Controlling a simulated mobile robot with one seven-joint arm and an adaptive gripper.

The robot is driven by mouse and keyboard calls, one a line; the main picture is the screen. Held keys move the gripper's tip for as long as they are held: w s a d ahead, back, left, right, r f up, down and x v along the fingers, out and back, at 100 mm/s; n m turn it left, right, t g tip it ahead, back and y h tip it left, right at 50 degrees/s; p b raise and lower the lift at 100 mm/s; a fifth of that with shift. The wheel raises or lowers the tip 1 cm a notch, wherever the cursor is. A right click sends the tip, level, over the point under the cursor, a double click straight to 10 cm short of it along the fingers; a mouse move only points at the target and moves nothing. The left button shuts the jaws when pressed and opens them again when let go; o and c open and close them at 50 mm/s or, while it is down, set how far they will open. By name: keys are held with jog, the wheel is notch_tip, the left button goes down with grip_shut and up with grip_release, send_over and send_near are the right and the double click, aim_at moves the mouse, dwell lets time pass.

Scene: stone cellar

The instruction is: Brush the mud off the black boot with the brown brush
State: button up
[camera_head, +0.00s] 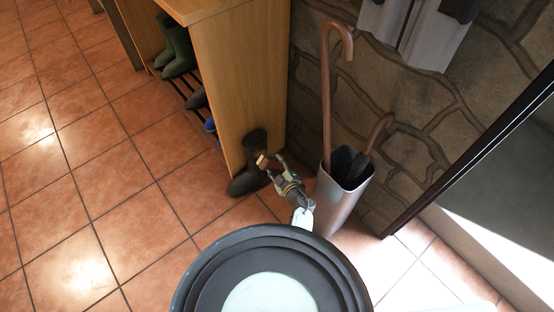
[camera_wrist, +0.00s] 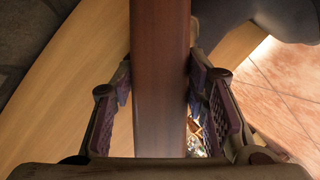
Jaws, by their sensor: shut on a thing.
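The black boot (camera_head: 243,182) stands on the tiled floor against the end panel of the wooden shelf. My gripper (camera_head: 270,172) is low beside the boot, to its right. It is shut on the brown brush (camera_head: 262,160), of which only a small light-brown part shows in the head view. In the wrist view the brush (camera_wrist: 160,70) runs as a long brown bar between both fingers. A dark grey part of the boot (camera_wrist: 285,18) shows at the upper right there. I cannot tell whether the brush touches the boot. Mud is too small to make out.
A metal umbrella stand (camera_head: 342,195) with a brown cane (camera_head: 326,100) and a dark umbrella (camera_head: 372,145) stands close to the right of my arm. The wooden shelf (camera_head: 240,80) holds green boots (camera_head: 177,50) and other footwear. The floor at left is clear.

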aim_at(261, 147)
jog(key=shift+s+d+f, duration=0.1)
jog(key=shift+d+f, duration=0.1)
jog(key=shift+f, duration=0.05)
jog(key=shift+w+a+f+b, duration=0.1)
jog(key=shift+w+a+b, duration=0.25)
jog(key=shift+w+b, duration=0.2)
jog(key=shift+w+a+b, duration=0.65)
jog(key=shift+w, duration=0.25)
jog(key=shift+w+a+b, duration=0.65)
jog(key=shift+w, duration=0.25)
jog(key=shift+w+a+b, duration=0.3)
jog(key=shift+w+a, duration=0.15)
jog(key=shift+w, duration=0.2)
jog(key=shift+w+a+b, duration=0.3)
jog(key=shift+w+a, duration=0.15)
jog(key=shift+w, duration=0.15)
